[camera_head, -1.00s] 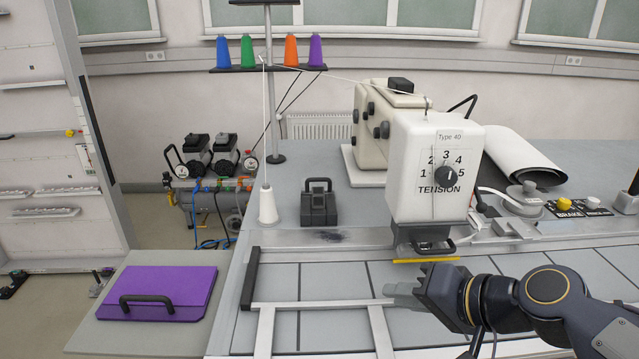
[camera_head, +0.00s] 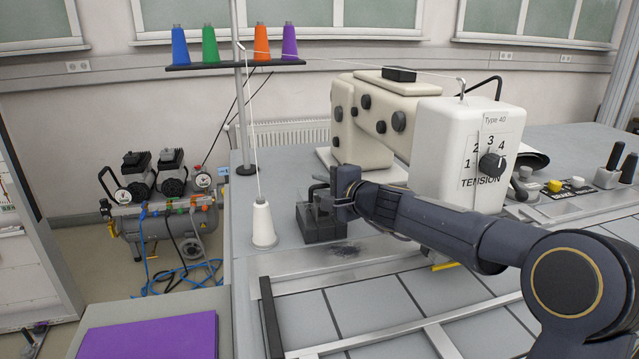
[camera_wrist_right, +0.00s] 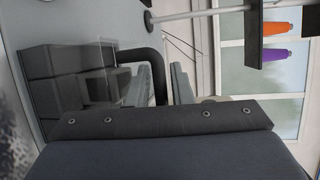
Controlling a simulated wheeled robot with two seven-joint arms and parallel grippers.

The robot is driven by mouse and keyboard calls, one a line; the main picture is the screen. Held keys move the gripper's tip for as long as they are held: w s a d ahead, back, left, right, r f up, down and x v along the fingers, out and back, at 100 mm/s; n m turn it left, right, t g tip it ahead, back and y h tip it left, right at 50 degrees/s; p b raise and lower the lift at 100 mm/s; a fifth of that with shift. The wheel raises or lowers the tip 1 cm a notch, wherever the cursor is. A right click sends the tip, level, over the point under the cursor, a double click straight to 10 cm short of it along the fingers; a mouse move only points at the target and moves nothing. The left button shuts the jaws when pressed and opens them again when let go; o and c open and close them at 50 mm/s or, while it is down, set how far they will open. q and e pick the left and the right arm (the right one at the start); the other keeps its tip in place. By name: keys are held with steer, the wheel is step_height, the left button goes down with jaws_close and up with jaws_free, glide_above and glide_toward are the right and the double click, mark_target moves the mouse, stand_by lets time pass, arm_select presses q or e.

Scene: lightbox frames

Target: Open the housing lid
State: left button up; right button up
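A dark block-shaped housing (camera_head: 320,226) with a black handle on top stands on the table, left of the sewing machine. My right gripper (camera_head: 330,192) is at its handle, and the gripper body hides part of the block. In the right wrist view the black bent handle (camera_wrist_right: 152,56) lies between the two grey fingers (camera_wrist_right: 158,88), with gaps beside it, so the gripper looks open around it. The dark stepped block (camera_wrist_right: 65,80) is at the left there. The lid looks closed; its seam cannot be made out. My left gripper is not in view.
A white thread cone (camera_head: 262,224) stands close left of the block. The thread stand (camera_head: 236,67) rises behind it. A purple folder (camera_head: 150,338) lies at the lower left.

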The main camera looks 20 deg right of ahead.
steer(key=shift+w+a, duration=0.15)
steer(key=shift+w, duration=0.15)
jaws_close()
